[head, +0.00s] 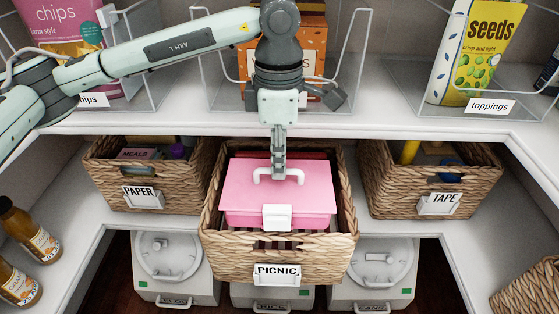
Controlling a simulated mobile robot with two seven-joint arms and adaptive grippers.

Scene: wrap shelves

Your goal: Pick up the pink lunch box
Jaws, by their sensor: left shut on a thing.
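The pink lunch box (252,200) sits in the woven basket labelled PICNIC (222,252), in the middle of the lower shelf. It has a pale handle on its lid and a white clasp on its front. My left gripper (279,174) points down from above and is shut on the lunch box at its handle. The gripper hides the middle of the handle. The box's lower part is hidden by the basket's front wall. I cannot tell whether the box rests on the basket's floor. My right gripper is not in view.
A PAPER basket (110,184) stands to the left and a TAPE basket (385,198) to the right. Clear bins with a seeds bag (478,50) and an orange box (312,35) stand on the upper shelf (370,110). Bottles (28,232) stand at lower left.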

